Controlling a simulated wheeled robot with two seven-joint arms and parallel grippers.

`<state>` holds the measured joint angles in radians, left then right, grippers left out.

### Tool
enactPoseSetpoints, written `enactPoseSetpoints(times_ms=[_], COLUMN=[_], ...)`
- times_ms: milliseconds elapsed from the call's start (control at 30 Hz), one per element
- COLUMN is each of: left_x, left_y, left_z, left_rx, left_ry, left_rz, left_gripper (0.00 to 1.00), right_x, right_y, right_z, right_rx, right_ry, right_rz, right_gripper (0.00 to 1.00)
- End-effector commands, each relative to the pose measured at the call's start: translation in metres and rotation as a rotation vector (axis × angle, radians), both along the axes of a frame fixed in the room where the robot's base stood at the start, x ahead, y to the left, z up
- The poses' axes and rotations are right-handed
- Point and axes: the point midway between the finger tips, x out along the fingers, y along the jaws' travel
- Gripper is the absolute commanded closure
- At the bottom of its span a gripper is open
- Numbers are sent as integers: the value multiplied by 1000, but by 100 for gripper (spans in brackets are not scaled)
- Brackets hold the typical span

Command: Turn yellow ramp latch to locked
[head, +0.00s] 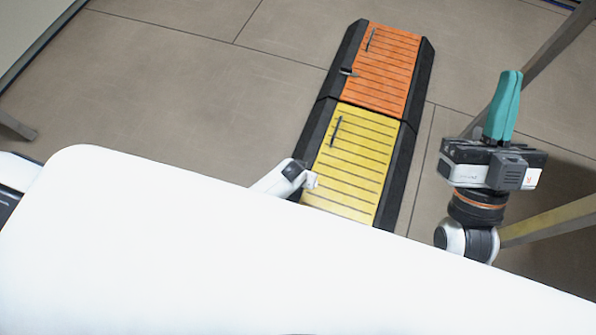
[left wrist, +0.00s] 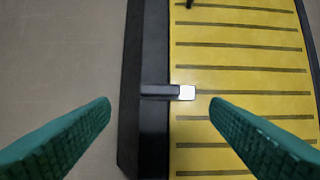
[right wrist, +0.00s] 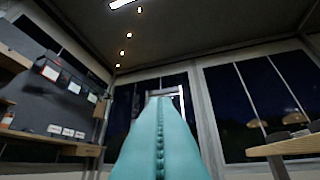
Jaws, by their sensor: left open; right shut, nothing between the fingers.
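The yellow ramp (head: 352,165) lies on the floor below the orange ramp (head: 385,65) in the head view. In the left wrist view, its latch (left wrist: 168,92), a dark bar with a pale tip, reaches from the black side edge (left wrist: 138,60) onto the yellow surface (left wrist: 245,70). The latch lies crosswise, roughly parallel to the dark strips. My left gripper (left wrist: 160,103) is open, its fingers on either side of the latch in the picture, with no visible contact. My white body hides most of the left arm in the head view. My right gripper (head: 503,105) is shut and empty, pointing up.
The orange ramp has its own latch (head: 349,72) at its left edge. Table legs (head: 550,220) stand near my right arm. The right wrist view shows windows, a pegboard wall (right wrist: 60,85) and a wooden table (right wrist: 290,147). Tiled floor left of the ramps is clear.

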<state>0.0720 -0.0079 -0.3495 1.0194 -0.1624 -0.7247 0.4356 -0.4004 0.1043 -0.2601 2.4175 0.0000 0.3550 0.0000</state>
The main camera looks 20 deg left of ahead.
Motion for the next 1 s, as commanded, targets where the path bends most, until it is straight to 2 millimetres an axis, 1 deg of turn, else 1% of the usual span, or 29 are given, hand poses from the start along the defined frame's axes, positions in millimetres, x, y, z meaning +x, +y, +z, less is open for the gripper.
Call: enactPoseSetpoints(times_ms=[33,100,300,500,600,767,1000], left_x=[-2,-4,-11,-16,-18,-19,-19], left_y=[0,0,0,0,0,0,0], left_z=[7,12,28,40,43,45,44], left_rx=[0,0,0,0,0,0,0], left_ry=[-1,0,0,-1,0,0,0], left_rz=[0,0,1,1,1,1,0], left_gripper=[29,29,29,29,29,29,29], right_x=[7,16,36,42,43,43,43], right_y=[1,1,1,-2,-3,-5,-5], right_z=[-4,-15,-49,-81,-92,-100,-101], right_rx=[-19,-46,-117,-172,-188,-201,-202], right_ry=[63,154,409,613,675,723,727], right_rz=[-4,-9,-24,-34,-38,-40,-40], right_gripper=[100,100,100,100,100,100,100])
